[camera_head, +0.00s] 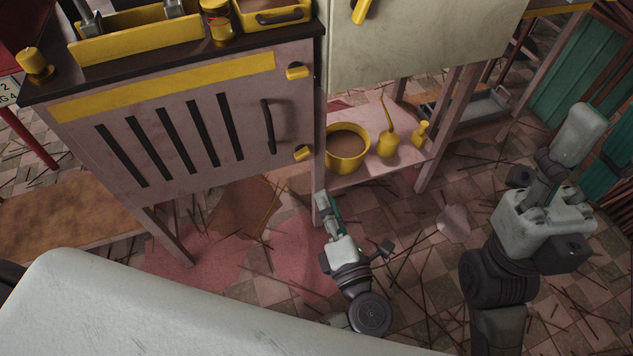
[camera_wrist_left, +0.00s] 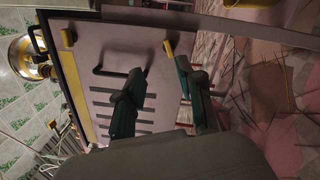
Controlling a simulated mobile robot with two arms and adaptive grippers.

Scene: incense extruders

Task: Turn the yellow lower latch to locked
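A pale pink cabinet door (camera_head: 180,135) has a black handle (camera_head: 268,127) and two yellow latches at its right edge. The yellow lower latch (camera_head: 303,153) lies nearly level, slightly tilted, much like the upper latch (camera_head: 298,72). My left gripper (camera_head: 328,199) is below and right of the lower latch, apart from it. In the left wrist view its fingers (camera_wrist_left: 158,72) are spread and empty, and the lower latch (camera_wrist_left: 170,47) shows beyond them, close to one fingertip in the picture. My right gripper (camera_head: 578,132) is off to the right, seen side-on, its opening unclear.
A yellow bowl (camera_head: 346,148) and yellow bottles (camera_head: 386,140) stand on a low shelf right of the cabinet. A cabinet leg (camera_head: 318,180) is close to my left gripper. The cabinet top holds yellow trays (camera_head: 137,42). Sticks litter the tiled floor.

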